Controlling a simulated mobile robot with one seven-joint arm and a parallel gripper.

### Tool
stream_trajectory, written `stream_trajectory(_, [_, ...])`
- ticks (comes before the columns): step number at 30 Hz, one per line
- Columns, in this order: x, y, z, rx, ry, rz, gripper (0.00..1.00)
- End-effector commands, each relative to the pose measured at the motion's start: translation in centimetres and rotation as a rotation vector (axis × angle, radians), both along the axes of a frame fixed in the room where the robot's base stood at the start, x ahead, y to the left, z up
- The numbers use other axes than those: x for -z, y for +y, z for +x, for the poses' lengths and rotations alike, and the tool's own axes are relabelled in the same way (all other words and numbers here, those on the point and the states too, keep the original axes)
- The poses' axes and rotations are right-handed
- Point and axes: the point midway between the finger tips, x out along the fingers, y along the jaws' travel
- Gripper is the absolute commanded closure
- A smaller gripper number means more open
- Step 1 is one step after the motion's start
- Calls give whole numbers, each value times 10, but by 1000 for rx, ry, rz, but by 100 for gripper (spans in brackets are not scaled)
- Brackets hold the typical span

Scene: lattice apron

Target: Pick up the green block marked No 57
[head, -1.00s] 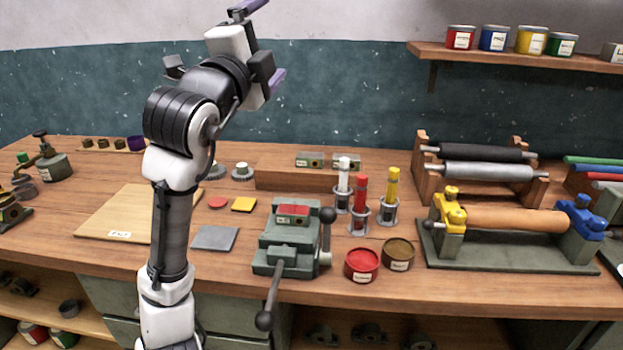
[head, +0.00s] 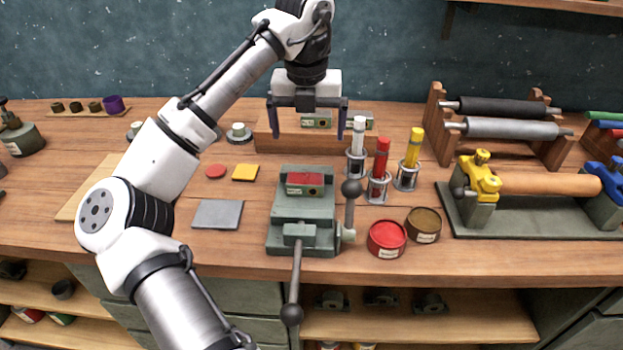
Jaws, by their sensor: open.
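Two green blocks with pale labels stand on a wooden riser (head: 270,146) at the back of the bench. The left green block (head: 316,121) shows between my gripper's fingers, and the right green block (head: 358,121) shows just right of them. Their markings are too small to read, so I cannot tell which is No 57. My gripper (head: 307,136) is open and empty, fingers pointing down, in front of the riser in this view. Its right finger shows between the two blocks. I cannot tell its exact height or depth from them.
A green vise (head: 303,222) bearing a red block (head: 305,183) stands in front of the riser. White, red (head: 379,168) and yellow upright tubes in holders stand to its right. A roller stand (head: 520,187) fills the right.

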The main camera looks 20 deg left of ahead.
Motion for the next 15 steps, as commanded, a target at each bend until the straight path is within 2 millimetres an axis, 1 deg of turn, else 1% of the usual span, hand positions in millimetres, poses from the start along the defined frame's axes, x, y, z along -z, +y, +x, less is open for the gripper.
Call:
stream_trajectory(5, [23,2,0,8,15,0,2])
stream_trajectory(10, [56,3,4,5,13,0,2])
stream_trajectory(15, [79,4,7,4,10,2,2])
